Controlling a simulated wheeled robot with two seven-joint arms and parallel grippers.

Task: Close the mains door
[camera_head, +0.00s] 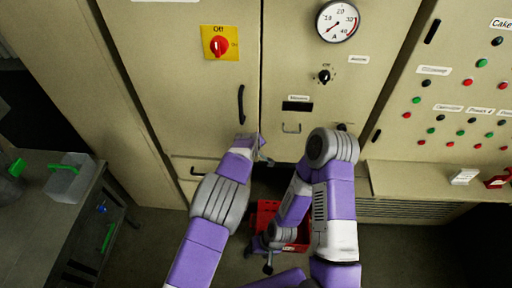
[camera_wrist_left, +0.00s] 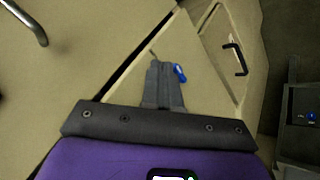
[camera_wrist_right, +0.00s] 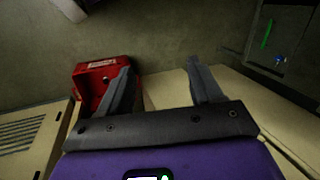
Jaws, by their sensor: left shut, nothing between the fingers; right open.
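The mains door (camera_head: 190,85) is the beige cabinet door with a red rotary switch on a yellow plate (camera_head: 220,44) marked Off and a black handle (camera_head: 241,104) at its right edge. It looks flush or nearly so; a dark gap runs along its edge in the left wrist view. My left gripper (camera_head: 264,150) is at the door's lower right corner; in the left wrist view it is shut and empty (camera_wrist_left: 160,68) against or just before the beige panel, contact unclear. My right gripper (camera_head: 268,262) is low near the floor, open and empty; it also shows in the right wrist view (camera_wrist_right: 161,70).
A red crate (camera_head: 268,212) stands on the floor beside my right arm. A dark cart with a clear box (camera_head: 68,178) is at the left. A beige console ledge (camera_head: 420,180) juts out at the right, below a panel of buttons. A gauge (camera_head: 337,21) is on the middle panel.

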